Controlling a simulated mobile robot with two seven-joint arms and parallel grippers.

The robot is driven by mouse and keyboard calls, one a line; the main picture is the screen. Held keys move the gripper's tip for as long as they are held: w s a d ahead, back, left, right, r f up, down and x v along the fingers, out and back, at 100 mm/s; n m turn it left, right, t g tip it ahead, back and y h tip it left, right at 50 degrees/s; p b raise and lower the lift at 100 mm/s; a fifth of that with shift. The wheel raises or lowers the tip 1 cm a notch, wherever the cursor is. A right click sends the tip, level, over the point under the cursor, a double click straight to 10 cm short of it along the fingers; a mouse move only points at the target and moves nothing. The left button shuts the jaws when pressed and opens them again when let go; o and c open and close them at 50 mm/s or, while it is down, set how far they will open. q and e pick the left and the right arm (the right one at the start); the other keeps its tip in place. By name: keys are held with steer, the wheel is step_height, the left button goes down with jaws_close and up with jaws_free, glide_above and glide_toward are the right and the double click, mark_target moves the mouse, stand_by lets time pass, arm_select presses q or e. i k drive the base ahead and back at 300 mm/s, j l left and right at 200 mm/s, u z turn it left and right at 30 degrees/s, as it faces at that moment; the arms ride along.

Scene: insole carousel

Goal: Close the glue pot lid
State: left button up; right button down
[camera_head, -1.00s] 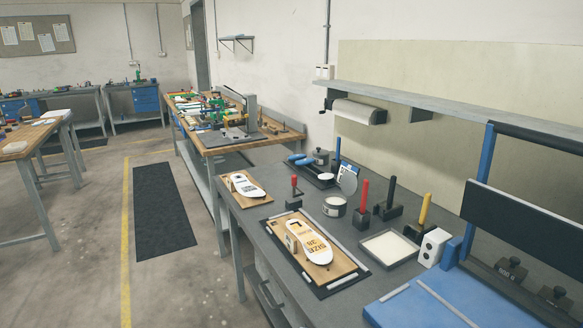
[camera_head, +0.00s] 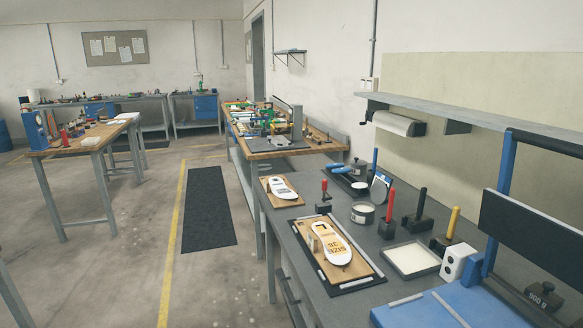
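The glue pot appears to be the small round grey pot (camera_head: 362,217) on the dark bench top, with a pale top facing up. A light round disc, apparently its lid (camera_head: 380,189), stands steeply tilted just behind and to the right of the pot, clear of its mouth. I cannot tell whether the disc is hinged to the pot. Neither of my grippers is in view.
Black blocks with red (camera_head: 390,207), black (camera_head: 420,204) and yellow (camera_head: 453,223) handles stand right of the pot. A white tray (camera_head: 433,266), insole boards (camera_head: 369,278) and a blue press (camera_head: 500,215) share the bench. The floor left is open.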

mark_target(379, 191)
steer(key=k, duration=0.6)
steer(key=i+j+u, duration=0.1)
steer(key=u, duration=0.25)
steer(key=i+u, duration=0.1)
steer(key=u, duration=0.25)
steer(key=i, duration=0.95)
steer(key=i+j+z, duration=0.1)
steer(key=i, duration=0.8)
steer(key=i+j, duration=0.15)
steer(key=i, duration=0.8)
steer(key=i+z, duration=0.2)
steer(key=i, duration=0.5)
steer(key=i+j+z, duration=0.15)
steer(key=i, duration=0.55)
steer(key=i+z, duration=0.25)
steer(key=z, duration=0.15)
steer(key=i+z, duration=0.25)
steer(key=z, duration=0.15)
steer(key=i+j+z, duration=0.15)
steer(key=z, duration=1.95)
steer(key=i+j, duration=0.05)
